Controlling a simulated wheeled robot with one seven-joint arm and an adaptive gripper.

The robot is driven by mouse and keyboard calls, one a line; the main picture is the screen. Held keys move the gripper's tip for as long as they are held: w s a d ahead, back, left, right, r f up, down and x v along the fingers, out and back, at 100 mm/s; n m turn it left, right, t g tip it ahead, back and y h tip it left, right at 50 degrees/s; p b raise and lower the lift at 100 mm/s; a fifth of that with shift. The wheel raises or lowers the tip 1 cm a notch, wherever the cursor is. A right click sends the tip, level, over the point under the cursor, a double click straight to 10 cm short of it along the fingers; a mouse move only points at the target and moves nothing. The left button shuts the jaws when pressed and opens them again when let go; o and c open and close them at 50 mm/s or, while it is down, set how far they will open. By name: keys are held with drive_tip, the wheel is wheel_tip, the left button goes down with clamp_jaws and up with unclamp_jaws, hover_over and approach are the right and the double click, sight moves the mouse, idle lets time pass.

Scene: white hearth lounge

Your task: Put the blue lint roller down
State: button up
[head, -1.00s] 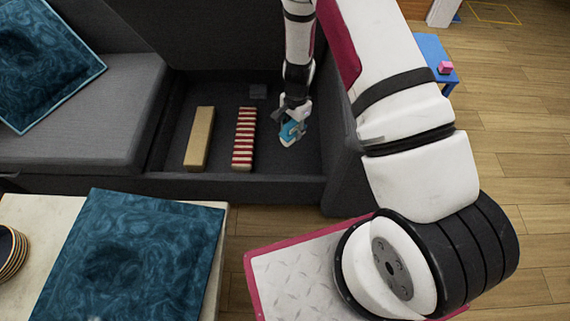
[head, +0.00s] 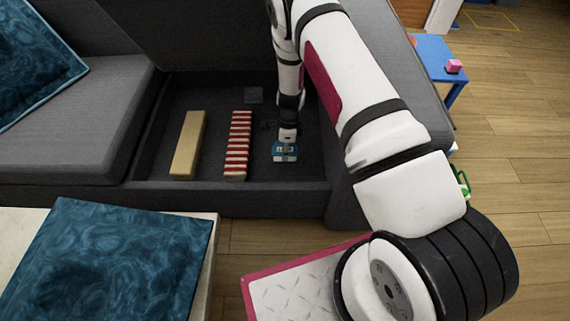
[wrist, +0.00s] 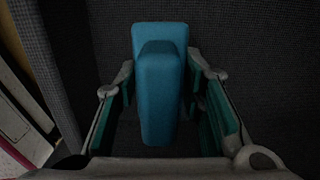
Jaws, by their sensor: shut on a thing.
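The blue lint roller (head: 285,158) is at the end of my arm, low inside the open grey sofa storage compartment (head: 230,195). In the wrist view the roller (wrist: 160,90) sits between my gripper's fingers (wrist: 165,95), with dark fabric behind it. My gripper (head: 286,146) is shut on the roller and points down in the head view. I cannot tell whether the roller touches the compartment floor. It is right of the red and white striped block (head: 238,145), apart from it.
A tan block (head: 188,145) lies at the compartment's left. A small dark grey item (head: 254,95) is near the back. The compartment's front and right walls are close to the roller. A blue cushion (head: 110,260) lies on a pale table in front.

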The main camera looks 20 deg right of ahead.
wheel_tip(320, 180, down, 6)
drive_tip(key=shift+f+b, duration=0.25)
drive_tip(key=shift+b, duration=0.8)
drive_tip(key=shift+f, duration=0.1)
drive_tip(key=o, duration=1.2)
drive_tip(key=shift+f, duration=0.1)
